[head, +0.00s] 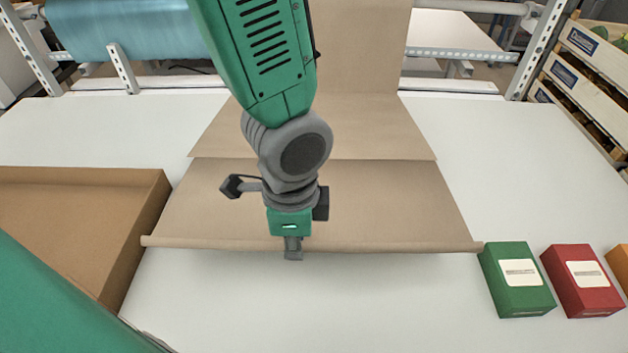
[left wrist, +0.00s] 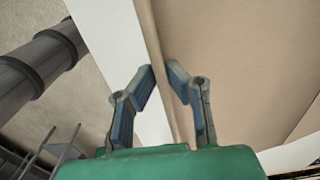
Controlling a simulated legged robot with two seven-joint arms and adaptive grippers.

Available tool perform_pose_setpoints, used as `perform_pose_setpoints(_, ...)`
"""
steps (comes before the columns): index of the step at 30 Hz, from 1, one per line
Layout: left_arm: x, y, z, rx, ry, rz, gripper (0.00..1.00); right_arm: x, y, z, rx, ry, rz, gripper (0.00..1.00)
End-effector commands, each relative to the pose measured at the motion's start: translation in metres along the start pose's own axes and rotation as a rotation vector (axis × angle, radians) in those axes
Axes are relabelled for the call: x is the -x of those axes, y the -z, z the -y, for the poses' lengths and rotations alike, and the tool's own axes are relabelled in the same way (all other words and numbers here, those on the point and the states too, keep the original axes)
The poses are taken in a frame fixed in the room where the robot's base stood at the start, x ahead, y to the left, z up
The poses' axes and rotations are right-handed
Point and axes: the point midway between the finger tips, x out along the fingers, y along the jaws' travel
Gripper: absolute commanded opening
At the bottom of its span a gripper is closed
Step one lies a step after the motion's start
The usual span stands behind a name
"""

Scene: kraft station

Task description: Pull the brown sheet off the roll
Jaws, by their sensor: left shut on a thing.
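The brown sheet (head: 400,205) comes down from the top of the head view and lies over the white table toward me, with a crosswise step or fold partway along it. Its front edge (head: 400,246) is a thicker, rolled-looking strip. My left gripper (head: 292,250) is at the middle of that edge, shut on it. In the left wrist view the two fingers (left wrist: 162,78) stand on either side of the brown strip (left wrist: 160,50). The roll itself is not visible; the arm hides part of the sheet. My right gripper is not in view.
An open cardboard box (head: 150,200) stands at the left, close to the sheet's left corner. A green box (head: 516,292), a red box (head: 590,298) and an orange box (head: 621,262) stand at the right. The white table (head: 240,310) is clear in front.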

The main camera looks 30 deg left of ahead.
Motion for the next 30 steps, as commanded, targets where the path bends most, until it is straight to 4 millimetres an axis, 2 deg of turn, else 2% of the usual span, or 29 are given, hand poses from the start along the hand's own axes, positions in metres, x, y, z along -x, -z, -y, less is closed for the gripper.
perform_pose_setpoints(17, 0.0, 0.0, -0.005, -0.001, -0.001, 0.0, 0.0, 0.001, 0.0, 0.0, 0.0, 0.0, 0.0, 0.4)
perform_pose_setpoints(30, 0.003, -0.001, -0.033, -0.003, -0.001, 0.002, 0.0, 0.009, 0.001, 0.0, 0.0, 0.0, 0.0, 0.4)
